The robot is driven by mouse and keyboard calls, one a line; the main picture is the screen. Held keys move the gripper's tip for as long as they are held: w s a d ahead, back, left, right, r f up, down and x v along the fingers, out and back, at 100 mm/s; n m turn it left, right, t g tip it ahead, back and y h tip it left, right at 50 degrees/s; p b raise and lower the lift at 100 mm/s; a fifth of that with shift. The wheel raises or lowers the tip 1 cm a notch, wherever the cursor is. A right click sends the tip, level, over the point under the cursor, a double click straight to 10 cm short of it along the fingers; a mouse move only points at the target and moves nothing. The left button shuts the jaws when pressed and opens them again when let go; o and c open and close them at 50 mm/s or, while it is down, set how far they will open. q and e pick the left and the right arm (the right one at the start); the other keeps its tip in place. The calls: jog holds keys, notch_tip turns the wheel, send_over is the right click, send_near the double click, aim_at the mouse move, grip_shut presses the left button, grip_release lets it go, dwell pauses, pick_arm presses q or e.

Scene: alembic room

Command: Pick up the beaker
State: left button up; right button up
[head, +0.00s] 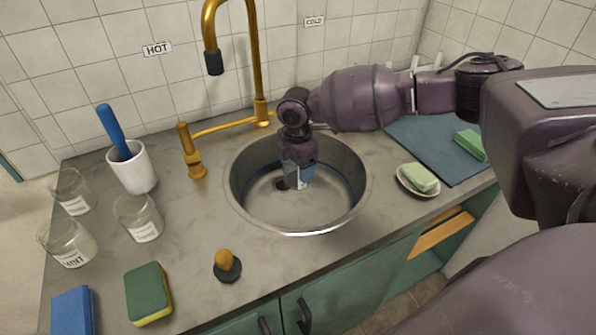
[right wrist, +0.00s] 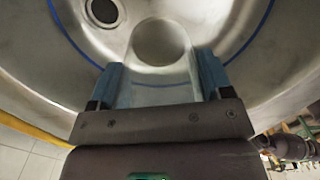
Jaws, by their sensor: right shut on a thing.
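My right gripper (head: 298,178) reaches down into the round metal sink (head: 247,200) from the right. In the right wrist view its two blue fingers (right wrist: 160,75) stand apart, shut on a clear glass beaker (right wrist: 160,42) between them. The beaker's round outline shows over the sink floor, close to the drain (right wrist: 103,11). In the head view the beaker is small and mostly hidden by the gripper; I cannot tell whether it touches the sink floor. My left gripper is not in view.
A gold faucet (head: 257,70) rises behind the sink, with a tap handle (head: 191,150) to its left. Labelled jars (head: 140,217), a white cup (head: 133,168) and a sponge (head: 148,292) stand left. A soap dish (head: 404,186) lies right. The counter before the sink is mostly clear.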

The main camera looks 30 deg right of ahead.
pick_arm(q)
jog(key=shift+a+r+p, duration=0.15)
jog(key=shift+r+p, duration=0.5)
jog(key=shift+p, duration=0.1)
pick_arm(e)
notch_tip(320, 180, up, 10)
jog(key=shift+r, duration=0.1)
dwell(0.4)
pick_arm(q)
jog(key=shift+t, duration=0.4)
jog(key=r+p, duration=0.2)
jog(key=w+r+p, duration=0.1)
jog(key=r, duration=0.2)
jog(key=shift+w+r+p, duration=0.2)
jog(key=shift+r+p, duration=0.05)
jog(key=shift+p, duration=0.15)
pick_arm(e)
jog(key=h, duration=0.5)
jog(key=shift+r+g, duration=0.3)
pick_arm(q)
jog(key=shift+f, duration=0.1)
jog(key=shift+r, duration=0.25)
